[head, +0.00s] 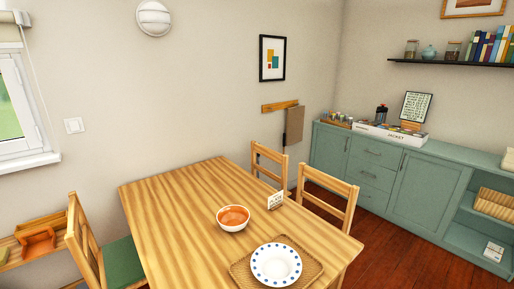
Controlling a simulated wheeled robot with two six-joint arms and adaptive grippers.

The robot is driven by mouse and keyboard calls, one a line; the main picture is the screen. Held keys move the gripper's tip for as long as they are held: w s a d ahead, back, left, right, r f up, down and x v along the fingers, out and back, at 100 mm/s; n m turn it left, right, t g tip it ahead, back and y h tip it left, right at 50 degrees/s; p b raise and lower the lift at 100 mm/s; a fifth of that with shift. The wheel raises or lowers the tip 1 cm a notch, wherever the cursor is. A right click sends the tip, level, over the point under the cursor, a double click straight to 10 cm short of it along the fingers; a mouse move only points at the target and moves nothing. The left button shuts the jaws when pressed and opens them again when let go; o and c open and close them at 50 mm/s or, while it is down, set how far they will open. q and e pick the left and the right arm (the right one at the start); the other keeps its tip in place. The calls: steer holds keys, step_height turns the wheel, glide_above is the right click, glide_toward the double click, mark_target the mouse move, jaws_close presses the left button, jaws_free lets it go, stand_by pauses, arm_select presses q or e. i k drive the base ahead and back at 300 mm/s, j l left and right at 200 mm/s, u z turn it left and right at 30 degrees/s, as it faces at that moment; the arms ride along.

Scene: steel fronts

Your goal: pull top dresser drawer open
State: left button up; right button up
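A green dresser (417,192) stands along the right wall in the head view, beyond the dining table. Its middle column has several drawers with small dark handles. The top drawer (374,153) looks shut and flush with the front. Neither of my grippers is in view.
A wooden table (180,207) fills the foreground, with an orange-filled bowl (233,217), a dotted plate (276,264) and a small card (275,200). Chairs stand around it, two (335,193) between table and dresser. Red-brown floor (385,250) is free before the dresser.

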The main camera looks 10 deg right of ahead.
mark_target(380, 153)
steer(key=z, duration=1.3)
steer(key=i+l+z, duration=0.15)
steer(key=i+l, duration=0.2)
steer(key=i+l+z, duration=0.1)
steer(key=i+l, duration=0.15)
steer(key=i, duration=0.3)
steer(key=i+l+z, duration=0.15)
steer(key=i, duration=0.35)
steer(key=i+l+z, duration=0.15)
steer(key=i+l, duration=0.15)
steer(key=i, duration=0.15)
steer(key=i+l+z, duration=0.1)
steer(key=i, duration=0.4)
steer(key=i+j+u, duration=0.15)
steer(key=i+u, duration=0.15)
steer(key=i, duration=0.15)
steer(key=i+u, duration=0.35)
steer(key=i, duration=0.15)
steer(key=i+l+u, duration=0.1)
steer(key=i+u, duration=0.2)
steer(key=i, duration=0.15)
steer(key=i+l+u, duration=0.2)
steer(key=i+u, duration=0.15)
steer(key=i+l+u, duration=0.3)
steer(key=i, duration=0.25)
steer(key=l, duration=0.1)
